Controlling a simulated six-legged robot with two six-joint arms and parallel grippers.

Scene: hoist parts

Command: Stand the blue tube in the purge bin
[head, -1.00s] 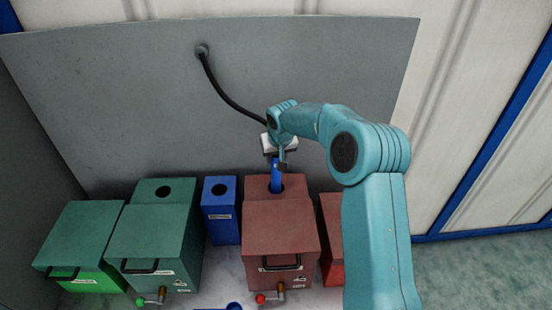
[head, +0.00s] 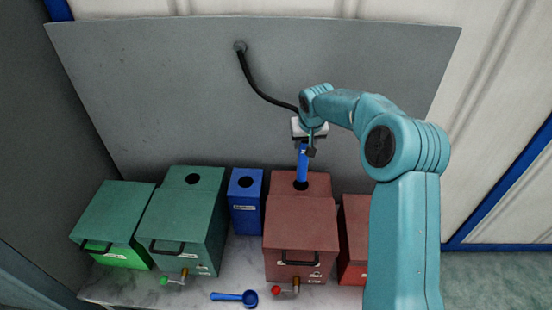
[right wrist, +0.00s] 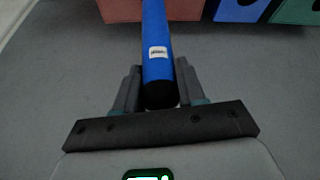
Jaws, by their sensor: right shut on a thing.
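My right gripper (head: 308,150) is shut on the blue tube (head: 302,165) near its top, holding it nearly upright above the back part of the dark red box. The tube's lower end overlaps the round hole there; I cannot tell whether it is inside. In the right wrist view the tube (right wrist: 157,45) has a white label and a black end between the fingers (right wrist: 158,92). A narrow blue bin (head: 246,215) with a round hole in its top stands left of the red box; its label is too small to read, so I cannot confirm it as the purge bin. My left gripper is out of view.
The dark red box (head: 300,230) and two green boxes (head: 180,225) (head: 118,215) stand on the pale bench (head: 195,291). Another red box (head: 354,230) is at the right. A black hose (head: 260,90) hangs from the grey panel (head: 160,80).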

